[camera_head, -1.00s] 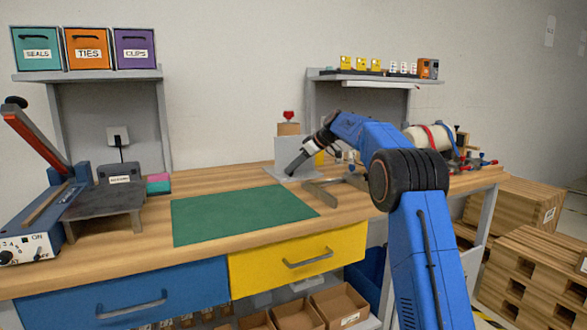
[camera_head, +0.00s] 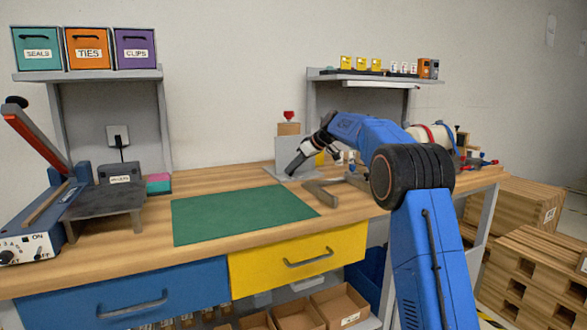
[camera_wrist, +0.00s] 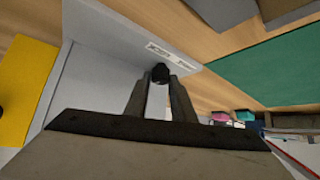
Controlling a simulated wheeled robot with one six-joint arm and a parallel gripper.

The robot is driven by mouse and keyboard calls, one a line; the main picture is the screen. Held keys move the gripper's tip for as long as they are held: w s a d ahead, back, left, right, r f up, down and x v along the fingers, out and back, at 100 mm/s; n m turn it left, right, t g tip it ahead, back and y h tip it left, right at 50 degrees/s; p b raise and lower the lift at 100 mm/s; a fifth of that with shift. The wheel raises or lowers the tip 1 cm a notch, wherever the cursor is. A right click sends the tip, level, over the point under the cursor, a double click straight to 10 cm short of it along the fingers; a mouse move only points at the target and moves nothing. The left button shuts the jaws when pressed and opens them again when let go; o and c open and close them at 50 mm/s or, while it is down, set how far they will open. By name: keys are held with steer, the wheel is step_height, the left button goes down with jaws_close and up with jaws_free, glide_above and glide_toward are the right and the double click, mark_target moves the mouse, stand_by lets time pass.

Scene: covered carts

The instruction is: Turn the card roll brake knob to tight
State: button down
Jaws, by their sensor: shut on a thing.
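A small dark knob (camera_wrist: 160,73) sits on a grey plate (camera_wrist: 120,45) with a white label in the wrist view; I cannot read the label. My gripper (camera_wrist: 160,88) is shut on this knob, with one finger on each side of it. The fingers hide part of the knob, and I cannot tell its turn position. In the head view my gripper (camera_head: 291,170) points down and left at the grey stand (camera_head: 286,150) at the back of the bench. The knob is hidden there.
A green mat (camera_head: 243,213) lies left of my gripper. A grey angled bracket (camera_head: 322,195) lies close in front of it. A white roll with coloured bands (camera_head: 418,133) stands behind my arm. A shelf (camera_head: 385,80) overhangs at the back.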

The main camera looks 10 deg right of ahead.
steer(key=m+t+h, duration=0.1)
steer(key=m, duration=0.1)
steer(key=m+h, duration=0.2)
steer(key=a+m+t+h, duration=0.1)
steer(key=m, duration=0.1)
steer(key=shift+s+m+t+h, duration=0.25)
steer(key=shift+m+t+h, duration=0.05)
steer(key=shift+m, duration=0.1)
steer(key=m+h, duration=0.1)
steer(key=m, duration=0.1)
steer(key=m+h, duration=0.4)
steer(key=shift+w+a+m, duration=0.1)
steer(key=shift+a+m, duration=0.2)
steer(key=shift+a, duration=0.05)
steer(key=m+g+h, duration=0.2)
steer(key=m, duration=0.1)
steer(key=m+h, duration=0.1)
steer(key=m, duration=0.1)
steer(key=shift+w+a+g, duration=0.2)
steer(key=shift+w+g, duration=0.05)
steer(key=shift+g, duration=0.15)
steer(key=shift+w+a+m+g+h, duration=0.1)
steer(key=shift+m+g+h, duration=0.55)
steer(key=shift+m, duration=0.5)
steer(key=shift+w+a+m+g+h, duration=0.1)
steer(key=shift+m+g+h, duration=0.35)
steer(key=shift+m+g, duration=0.5)
steer(key=shift+m, duration=0.7)
steer(key=c, duration=1.8)
jaws_free()
